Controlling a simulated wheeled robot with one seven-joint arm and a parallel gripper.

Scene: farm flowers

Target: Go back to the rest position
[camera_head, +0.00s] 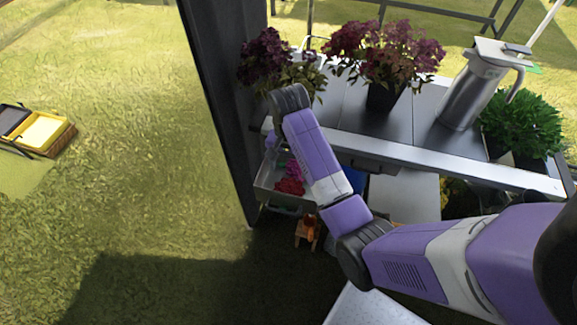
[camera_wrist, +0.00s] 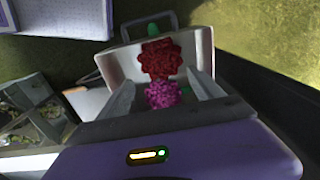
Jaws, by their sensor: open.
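My gripper (camera_wrist: 160,79) is open in the wrist view, its two pale fingers apart with nothing clamped between them. A red flower cluster (camera_wrist: 161,57) and a pink flower cluster (camera_wrist: 165,95) show beyond and between the fingers. They lie in a pale bin (camera_wrist: 203,45). In the head view my arm reaches toward the left end of the metal table (camera_head: 430,152). The bin (camera_head: 264,196) with the red and pink flowers (camera_head: 290,186) sits below that end.
Potted purple flowers (camera_head: 385,97), a metal jug (camera_head: 468,85) and a green plant (camera_head: 522,125) stand on the table. A dark post (camera_head: 222,100) rises close left of my arm. A small orange object (camera_head: 308,228) sits below the bin. Grass at left is mostly open.

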